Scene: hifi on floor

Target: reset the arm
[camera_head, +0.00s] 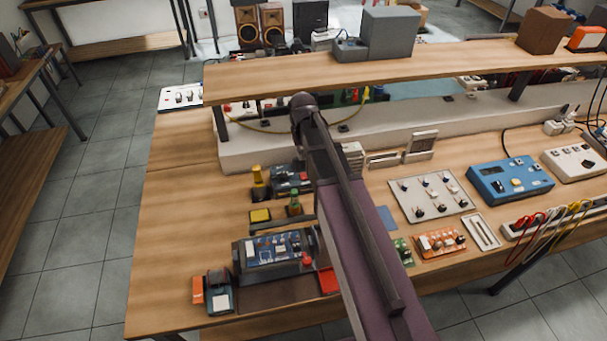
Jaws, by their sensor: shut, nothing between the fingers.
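My arm reaches up from the bottom edge, right of the middle, over the workbench (165,240). A long dark link of it runs up to a dark rounded joint below the raised shelf. I do not see my gripper or its fingers in this view. The arm hides part of the bench and some of the things behind it.
A circuit board unit (275,249) stands left of my arm. A switch panel (432,196), a blue box (510,180) and an orange board (440,242) lie right of it. The raised shelf (270,76) carries a grey box (388,33). Floor is clear at left.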

